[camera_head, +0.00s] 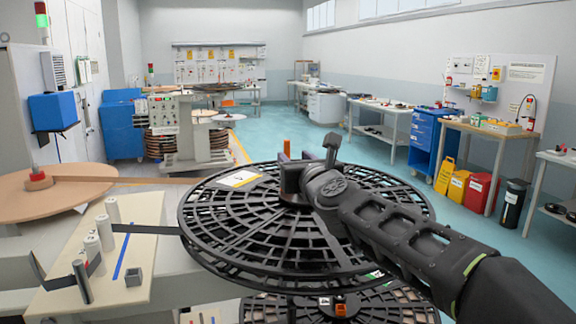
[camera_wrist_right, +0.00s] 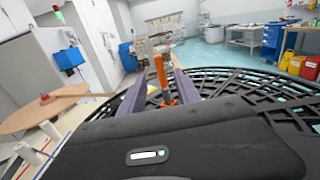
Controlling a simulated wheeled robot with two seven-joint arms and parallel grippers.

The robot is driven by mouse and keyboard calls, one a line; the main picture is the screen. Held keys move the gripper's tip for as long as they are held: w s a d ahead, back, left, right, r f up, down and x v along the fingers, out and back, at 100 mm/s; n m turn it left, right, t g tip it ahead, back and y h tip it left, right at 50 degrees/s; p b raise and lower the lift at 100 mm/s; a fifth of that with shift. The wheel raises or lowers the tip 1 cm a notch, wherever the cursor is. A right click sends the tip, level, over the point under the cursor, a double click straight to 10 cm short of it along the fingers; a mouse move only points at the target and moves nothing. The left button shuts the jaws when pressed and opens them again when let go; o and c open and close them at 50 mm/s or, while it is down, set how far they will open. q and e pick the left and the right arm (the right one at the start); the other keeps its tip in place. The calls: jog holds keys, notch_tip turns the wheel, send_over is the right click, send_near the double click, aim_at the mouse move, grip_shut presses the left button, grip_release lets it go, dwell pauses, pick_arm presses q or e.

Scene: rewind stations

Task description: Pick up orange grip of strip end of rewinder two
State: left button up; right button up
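My right gripper (camera_head: 292,170) is low over the middle of the large black spoked reel (camera_head: 225,235). An upright orange piece (camera_head: 287,147) shows at its fingers; I cannot tell whether it is the strip's grip or part of the reel hub. In the right wrist view the orange piece (camera_wrist_right: 160,72) stands between the two spread fingers (camera_wrist_right: 160,92), with gaps beside it. A lower black reel (camera_head: 400,308) carries another small orange piece (camera_head: 341,309). A strip (camera_head: 150,229) runs past the rollers to the upper reel. My left gripper is out of view.
A pale roller plate (camera_head: 135,260) with several upright rollers stands at left, beside a tan disc (camera_head: 60,195). A machine (camera_head: 185,130) stands behind. Blue cabinet (camera_head: 430,135), tables and bins line the right. Open teal floor lies beyond the reel.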

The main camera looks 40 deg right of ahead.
aim_at(288, 149)
jog(key=shift+x, duration=1.1)
jog(key=shift+r, duration=0.1)
jog(key=shift+p+x, duration=0.7)
jog(key=shift+x, duration=1.95)
jog(key=shift+r, duration=0.1)
grip_shut()
